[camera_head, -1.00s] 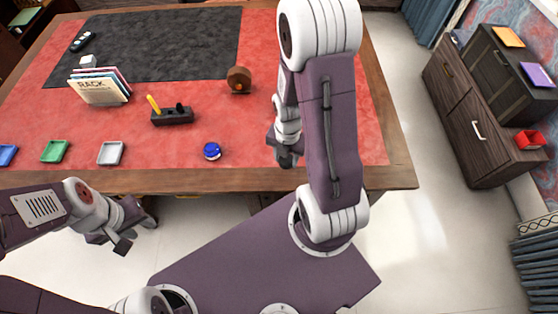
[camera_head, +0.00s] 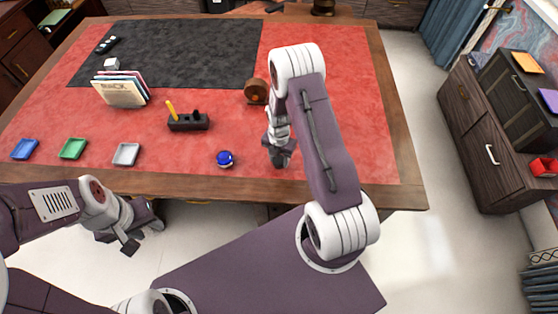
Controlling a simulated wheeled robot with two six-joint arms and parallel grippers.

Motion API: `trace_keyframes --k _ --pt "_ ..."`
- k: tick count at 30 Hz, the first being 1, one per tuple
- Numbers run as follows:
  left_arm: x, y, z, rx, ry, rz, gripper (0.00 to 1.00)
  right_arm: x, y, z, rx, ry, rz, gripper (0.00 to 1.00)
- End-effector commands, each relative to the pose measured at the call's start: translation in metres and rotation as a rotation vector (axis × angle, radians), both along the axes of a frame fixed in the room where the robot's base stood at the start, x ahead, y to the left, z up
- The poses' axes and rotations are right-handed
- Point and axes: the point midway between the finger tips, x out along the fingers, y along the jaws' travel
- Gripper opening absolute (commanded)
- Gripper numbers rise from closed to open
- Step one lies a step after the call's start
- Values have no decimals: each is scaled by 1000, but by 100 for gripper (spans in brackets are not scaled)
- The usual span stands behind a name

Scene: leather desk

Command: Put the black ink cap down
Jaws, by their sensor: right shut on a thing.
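My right gripper (camera_head: 280,158) is over the red desk surface near its front edge, right of a small round blue thing (camera_head: 225,159). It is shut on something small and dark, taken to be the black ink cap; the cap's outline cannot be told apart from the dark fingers. I cannot tell whether it touches the desk. My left gripper (camera_head: 143,231) is open and empty in front of the desk, below the edge in the picture.
A black pen holder (camera_head: 188,122) with a yellow pencil stands mid-desk. White (camera_head: 126,154), green (camera_head: 73,148) and blue (camera_head: 24,149) trays line the front left. A file rack (camera_head: 120,92) and a brown round item (camera_head: 256,92) stand further back. The desk's right side is clear.

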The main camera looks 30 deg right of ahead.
Motion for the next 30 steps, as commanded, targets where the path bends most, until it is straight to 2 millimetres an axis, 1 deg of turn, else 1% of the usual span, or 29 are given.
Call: trace_keyframes --k 1,4,11,15,16,18,26,29,30 --pt "0 0 3 0 0 0 36 -1 0 -8 0 3 0 5" --pt "0 0 3 0 0 0 36 0 0 -18 0 0 0 5" --pt "0 0 3 0 0 0 36 0 0 -19 0 -1 0 5" --pt "0 0 -2 0 0 0 36 0 0 -24 0 -1 0 5" --pt "0 0 -1 0 0 0 36 0 0 -23 0 -1 0 48" --pt "0 0 0 0 0 0 36 0 0 -22 0 -1 0 65" --pt "0 0 0 0 0 0 36 0 0 -22 0 -1 0 65" --pt "0 0 5 0 0 0 36 0 0 -16 0 -1 0 65" --pt "0 0 3 0 0 0 36 1 0 -14 0 -3 0 65"
